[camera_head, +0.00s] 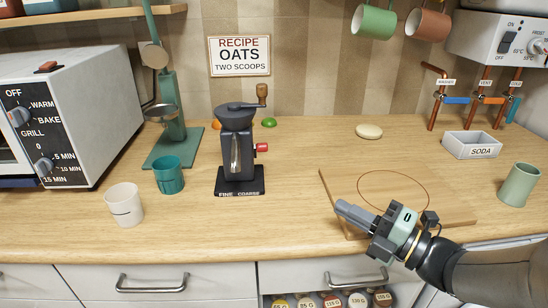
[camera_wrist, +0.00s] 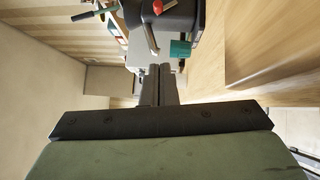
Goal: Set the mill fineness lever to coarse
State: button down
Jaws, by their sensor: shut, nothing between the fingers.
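The dark mill (camera_head: 236,122) stands upright on the counter, left of centre, with a crank and wooden knob on top. Its base label (camera_head: 240,194) reads FINE on the left and COARSE on the right. A red-ended knob (camera_head: 262,147) sticks out at the mill's right side; it also shows in the wrist view (camera_wrist: 158,7). A pale metal piece (camera_head: 235,155) runs down the mill's front; I cannot tell which part is the fineness lever. My gripper (camera_head: 341,208) is shut and empty, right of the mill and apart from it. Its fingers show in the wrist view (camera_wrist: 159,72).
A wooden board (camera_head: 455,207) lies under my gripper. A teal cup (camera_head: 168,178) and a white cup (camera_head: 124,207) stand left of the mill. The counter between mill and board is clear.

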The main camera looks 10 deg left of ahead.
jog(key=p, duration=0.1)
send_near(259, 150)
jog(key=a, duration=0.1)
jog(key=s+a, duration=0.1)
jog(key=a, duration=0.1)
jog(key=shift+s+a, duration=0.25)
jog(key=shift+a, duration=0.1)
jog(key=shift+w+a+r+p, duration=0.1)
jog(key=shift+w+a, duration=0.15)
jog(key=shift+w, duration=0.4)
jog(key=shift+w+a+r+p, duration=0.15)
jog(key=shift+w+a, duration=0.1)
jog(key=shift+w, duration=0.45)
jog(key=shift+w+a+p, duration=0.1)
jog(key=shift+w+a, duration=0.15)
jog(key=shift+w, duration=0.4)
jog(key=shift+r, duration=0.1)
